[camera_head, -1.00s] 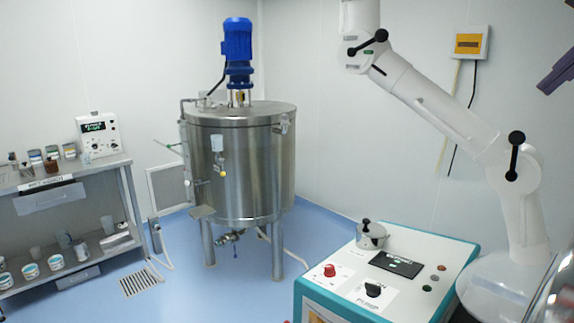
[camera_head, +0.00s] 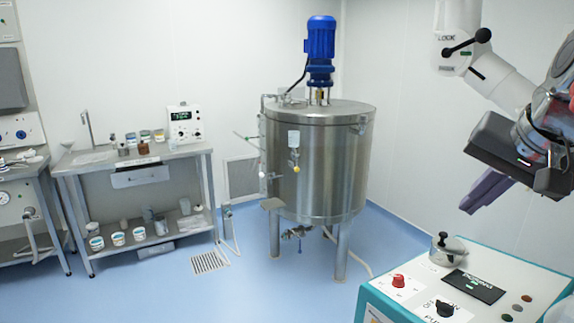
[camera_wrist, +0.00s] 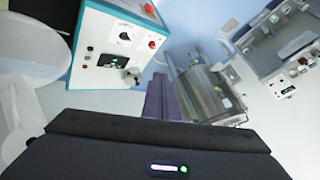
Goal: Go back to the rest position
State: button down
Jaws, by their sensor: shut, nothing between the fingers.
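My gripper (camera_head: 472,205) is at the right of the head view, with a dark body and purple fingers pointing down and left. The fingers are together with nothing between them. They hang in the air above and behind the teal-and-white control box (camera_head: 480,285), apart from it. In the wrist view the purple fingers (camera_wrist: 158,82) stand out beyond the dark gripper body, beside the steel tank in the picture. The rest of my arm is mostly cut off at the right edge.
A white jointed arm with black handles (camera_head: 457,50) is close to my gripper. A steel tank (camera_head: 320,165) with a blue motor (camera_head: 319,45) stands mid-room. A lab bench (camera_head: 187,150) is at left. Blue floor (camera_head: 260,285) is clear in front.

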jog(key=s+a+f+n, duration=0.4)
jog(key=a+f, duration=0.4)
jog(key=f, duration=0.5)
jog(key=s+a+f+n+g, duration=0.1)
jog(key=s+a+f+n, duration=0.3)
jog(key=a+f, duration=0.5)
notch_tip(320, 180, down, 4)
jog(key=shift+s+a+y, duration=0.3)
jog(key=shift+s+y, duration=0.1)
jog(key=shift+s, duration=0.2)
